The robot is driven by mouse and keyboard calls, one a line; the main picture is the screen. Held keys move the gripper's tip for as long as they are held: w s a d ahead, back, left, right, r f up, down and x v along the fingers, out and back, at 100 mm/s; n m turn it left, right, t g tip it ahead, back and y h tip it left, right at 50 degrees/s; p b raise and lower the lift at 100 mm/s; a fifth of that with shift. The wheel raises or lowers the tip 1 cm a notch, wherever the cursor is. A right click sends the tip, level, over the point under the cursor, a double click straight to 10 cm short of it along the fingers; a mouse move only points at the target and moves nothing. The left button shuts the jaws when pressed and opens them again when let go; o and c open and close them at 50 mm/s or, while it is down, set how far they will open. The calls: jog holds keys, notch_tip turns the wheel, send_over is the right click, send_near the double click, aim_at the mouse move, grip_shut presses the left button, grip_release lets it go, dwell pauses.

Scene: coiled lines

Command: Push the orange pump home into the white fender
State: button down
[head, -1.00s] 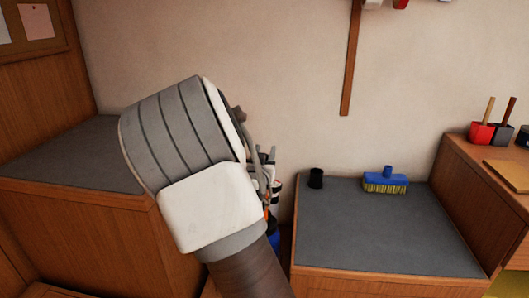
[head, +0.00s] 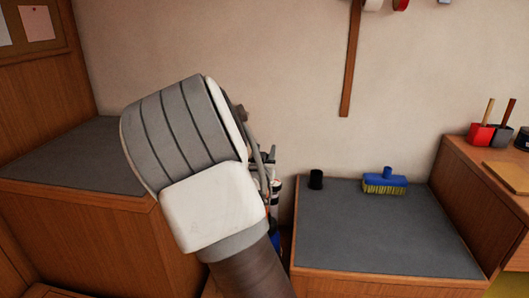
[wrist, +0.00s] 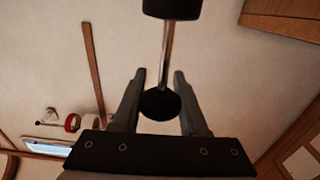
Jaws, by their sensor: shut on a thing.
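My gripper (wrist: 159,73) shows in the wrist view with its two fingers on either side of a round black piece (wrist: 160,104). A shiny metal rod (wrist: 166,50) runs from this piece to a black block (wrist: 172,8) at the top edge. I take this to be part of the pump, shut in my gripper; no orange shows on it. In the head view my wrist hides most of the work area. A small white piece (head: 276,187), possibly the fender, shows beside my arm. Whether the pump touches the fender is hidden.
A grey-topped bench (head: 390,235) at the right carries a black cup (head: 316,179) and a blue brush (head: 384,182). Another grey-topped bench (head: 70,160) is at the left. A blue object (head: 274,240) shows partly in the gap between them. A wooden strip (head: 350,60) hangs on the wall.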

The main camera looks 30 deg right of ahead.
jog(key=shift+r+p, duration=1.85)
jog(key=shift+r, duration=1)
